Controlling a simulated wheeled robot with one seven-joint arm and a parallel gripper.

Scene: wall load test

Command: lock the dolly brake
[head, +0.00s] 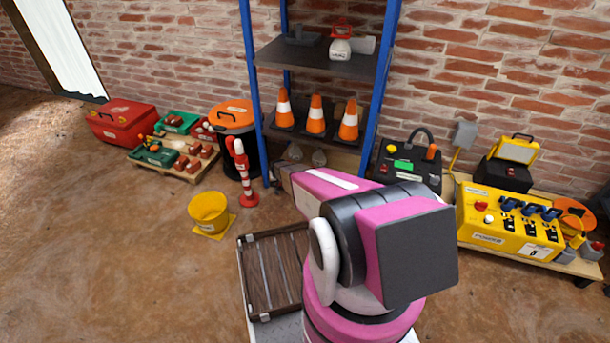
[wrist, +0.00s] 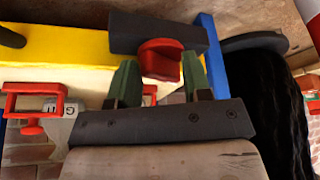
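In the wrist view my gripper (wrist: 160,78) has two green fingers set well apart. A red knob or pedal (wrist: 160,58), which looks like the dolly brake, shows between and beyond the fingertips, against a dark block (wrist: 158,32). I cannot tell whether the fingers touch it or whether the brake is locked. A yellow beam (wrist: 70,52) runs behind the fingers. In the head view my pink arm hides the gripper and the brake.
A blue-post shelf rack (head: 385,80) with traffic cones stands at the wall. A yellow control box (head: 505,225) is on a low pallet at the right. A yellow bucket (head: 208,212) and a striped post (head: 244,175) stand left. Red clamp-like handles (wrist: 35,105) show in the wrist view.

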